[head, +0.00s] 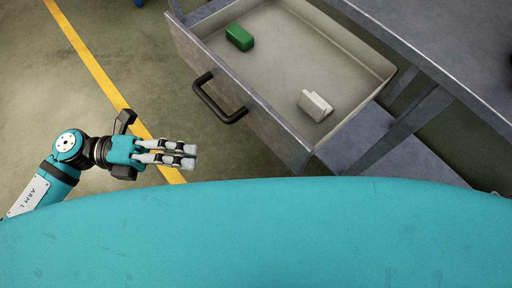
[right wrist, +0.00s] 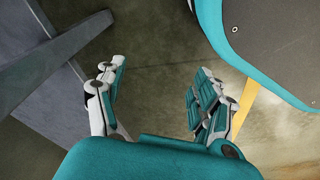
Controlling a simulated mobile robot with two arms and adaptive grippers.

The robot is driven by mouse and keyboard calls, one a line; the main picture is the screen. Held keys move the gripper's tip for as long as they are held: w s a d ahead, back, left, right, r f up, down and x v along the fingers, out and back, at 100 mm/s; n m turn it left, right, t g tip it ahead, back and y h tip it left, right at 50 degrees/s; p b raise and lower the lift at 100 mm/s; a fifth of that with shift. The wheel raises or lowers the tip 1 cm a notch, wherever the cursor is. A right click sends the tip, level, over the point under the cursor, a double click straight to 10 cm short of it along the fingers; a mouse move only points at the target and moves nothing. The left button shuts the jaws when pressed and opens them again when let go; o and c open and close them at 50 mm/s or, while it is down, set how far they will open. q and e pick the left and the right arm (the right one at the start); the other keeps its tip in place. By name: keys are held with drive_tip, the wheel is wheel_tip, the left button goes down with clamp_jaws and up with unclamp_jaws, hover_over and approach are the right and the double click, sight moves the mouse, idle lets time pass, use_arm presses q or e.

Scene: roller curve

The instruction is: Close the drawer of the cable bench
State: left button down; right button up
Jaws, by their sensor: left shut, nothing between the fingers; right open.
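The drawer (head: 270,118) of the cable bench (head: 440,45) is pulled out in the head view, its front facing lower left. A black bar handle (head: 218,104) sits on that front. A green block (head: 239,38) and a white block (head: 315,105) lie inside the drawer. My left gripper (head: 194,155) is shut and empty, left of and below the handle, apart from it. My right gripper (right wrist: 155,90) shows in the right wrist view, open and empty, with floor between its fingers. It is outside the head view.
A grey bench leg and lower shelf (head: 425,150) stand right of the drawer. Grey metal structure (right wrist: 45,90) is close left of my right gripper. A yellow line (head: 90,60) runs over the floor, which is clear left of the drawer. My teal body fills the bottom of the head view.

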use_arm(q)
drive_tip(key=d, duration=0.8)
drive_tip(key=w+d+p, duration=0.1)
drive_tip(key=d, duration=0.3)
drive_tip(key=shift+w+d+r, duration=0.1)
drive_tip(key=shift+w+d, duration=0.15)
drive_tip(key=shift+d, duration=0.1)
use_arm(e)
drive_tip(key=shift+s+d+f, duration=0.15)
drive_tip(key=shift+s+f, duration=0.7)
drive_tip(key=shift+f, duration=0.2)
use_arm(q)
drive_tip(key=shift+w, duration=0.15)
